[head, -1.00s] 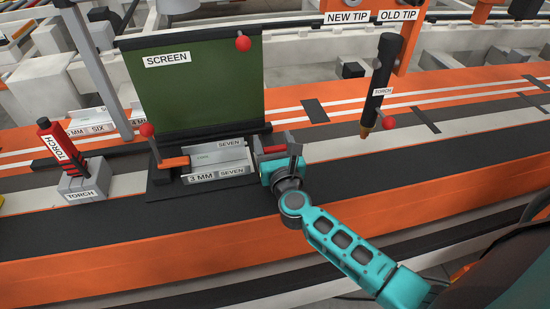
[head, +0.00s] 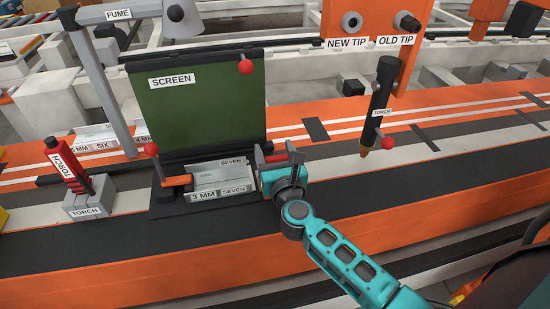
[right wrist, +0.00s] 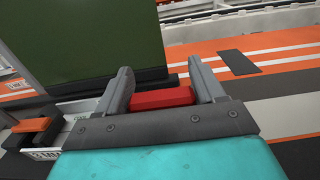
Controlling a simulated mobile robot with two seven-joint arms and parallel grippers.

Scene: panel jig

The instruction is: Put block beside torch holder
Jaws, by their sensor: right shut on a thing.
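The torch holder is a grey block (head: 103,196) labelled TORCH at the left of the head view. A red torch (head: 65,168) stands tilted in it. My right gripper (head: 275,156) is at the right end of the screen fixture, far right of the holder. It is shut on a red block-shaped piece, which shows between the fingers in the right wrist view (right wrist: 162,98). Its lower part is hidden by the gripper, so I cannot tell whether it is free or part of the fixture. My left gripper is not in view.
The green screen (head: 195,105) stands behind the gripper. Plates (head: 220,178) marked SEVEN and an orange handle (head: 178,180) lie left of it. A black torch (head: 378,100) hangs at right. The dark strip (head: 60,245) before the holder is clear.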

